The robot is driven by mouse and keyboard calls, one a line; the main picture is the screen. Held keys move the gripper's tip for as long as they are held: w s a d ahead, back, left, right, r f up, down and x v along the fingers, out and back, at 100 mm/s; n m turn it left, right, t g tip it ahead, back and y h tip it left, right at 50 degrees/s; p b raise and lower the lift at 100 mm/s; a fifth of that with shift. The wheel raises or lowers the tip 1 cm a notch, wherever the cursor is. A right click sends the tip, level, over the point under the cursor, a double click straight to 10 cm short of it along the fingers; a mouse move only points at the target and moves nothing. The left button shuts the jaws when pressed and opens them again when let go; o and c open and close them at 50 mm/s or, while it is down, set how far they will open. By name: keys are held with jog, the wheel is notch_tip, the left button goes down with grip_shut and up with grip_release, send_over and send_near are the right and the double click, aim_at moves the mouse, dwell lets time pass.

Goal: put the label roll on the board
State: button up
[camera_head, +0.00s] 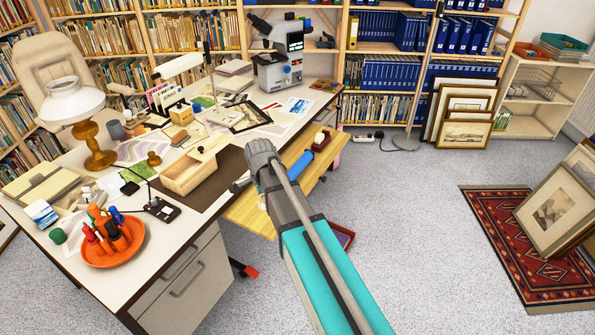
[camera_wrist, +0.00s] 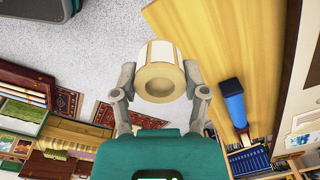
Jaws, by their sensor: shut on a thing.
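My gripper (camera_wrist: 160,80) is shut on the label roll (camera_wrist: 160,52), a cream roll with a tan core and a dark hole, one finger on each side. The board (camera_wrist: 228,45) is a plain light-wood panel. In the wrist view, the roll shows against the grey carpet and the board's left edge; I cannot tell the gap between them. In the head view, the board (camera_head: 246,215) juts from the desk's right side, partly behind my arm. My gripper is mostly hidden there, and I cannot make out the roll.
A blue cylindrical object (camera_head: 322,140) lies on the board's far part; it also shows in the wrist view (camera_wrist: 233,100). The cluttered desk (camera_head: 130,285) holds a wooden box (camera_head: 189,178) close to the board. Grey carpet (camera_head: 410,210) is open to the right.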

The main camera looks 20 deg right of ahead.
jog(key=shift+w+a+f, duration=0.1)
jog(key=shift+a, duration=0.75)
jog(key=w+d+f+b, duration=0.1)
jog(key=w+f+b, duration=0.1)
jog(key=w, duration=0.1)
jog(key=w+d+f+b, duration=0.2)
jog(key=w+f+b, duration=0.1)
jog(key=w, duration=0.1)
jog(key=w+d+f+b, duration=0.2)
jog(key=w+b, duration=0.1)
jog(key=shift+w+f, duration=0.4)
jog(key=shift+w+d+f+b, duration=0.25)
jog(key=shift+w+f+b, duration=0.3)
jog(key=shift+w+f, duration=0.1)
jog(key=shift+w+d+f+b, duration=0.2)
jog(key=shift+w+f+b, duration=0.15)
jog(key=shift+f+b, duration=1.65)
jog(key=shift+b, duration=0.05)
